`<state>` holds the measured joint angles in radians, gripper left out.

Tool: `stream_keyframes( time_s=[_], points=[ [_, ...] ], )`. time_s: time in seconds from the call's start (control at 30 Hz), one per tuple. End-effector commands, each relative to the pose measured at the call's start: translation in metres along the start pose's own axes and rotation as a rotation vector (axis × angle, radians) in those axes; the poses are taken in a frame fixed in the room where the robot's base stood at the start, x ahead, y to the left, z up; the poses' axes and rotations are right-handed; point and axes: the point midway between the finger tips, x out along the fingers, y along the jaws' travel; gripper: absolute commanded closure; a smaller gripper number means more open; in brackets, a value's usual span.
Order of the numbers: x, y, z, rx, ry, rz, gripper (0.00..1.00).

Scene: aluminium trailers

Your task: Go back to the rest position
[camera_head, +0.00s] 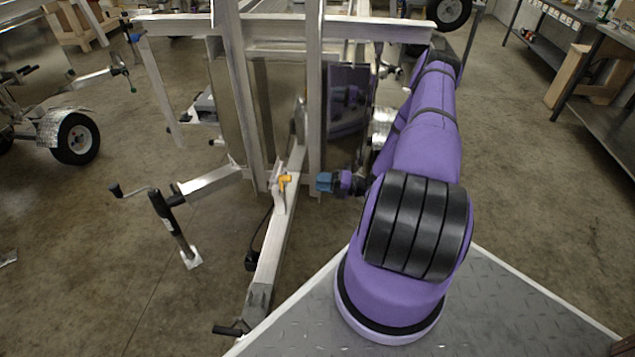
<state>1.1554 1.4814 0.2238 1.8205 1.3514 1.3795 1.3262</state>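My gripper (326,182) is at the end of my purple arm, which reaches forward from my base on the right. Its blue tip points left and sits beside an upright aluminium post (314,100) of the trailer frame. A small orange part (285,180) on the trailer's tongue (272,250) lies a little to the left of the gripper, with a gap between them. The fingers are too small here to show whether they are open or shut.
A crossbar (285,25) and several posts of the trailer frame stand close to my arm. A jack with a crank (170,220) stands at the left. Another trailer's wheel (75,139) is at far left. A workbench (605,95) stands at right. Open floor (515,185) lies right of my arm.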

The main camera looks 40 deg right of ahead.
Motion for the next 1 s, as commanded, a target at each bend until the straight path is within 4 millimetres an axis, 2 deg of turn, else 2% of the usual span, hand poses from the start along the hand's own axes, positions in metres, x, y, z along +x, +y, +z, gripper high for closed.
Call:
stream_keyframes(
  time_s=[0.43,0.57,0.67,1.0],
  points=[
    [0.0,0.0,0.0,-0.001,0.0,0.0,0.63],
    [0.004,0.009,0.004,-0.032,0.029,-0.006,0.63],
    [0.013,0.029,0.008,-0.102,0.098,-0.016,0.63],
    [0.057,0.132,0.014,-0.493,0.464,-0.046,0.63]
  ],
)
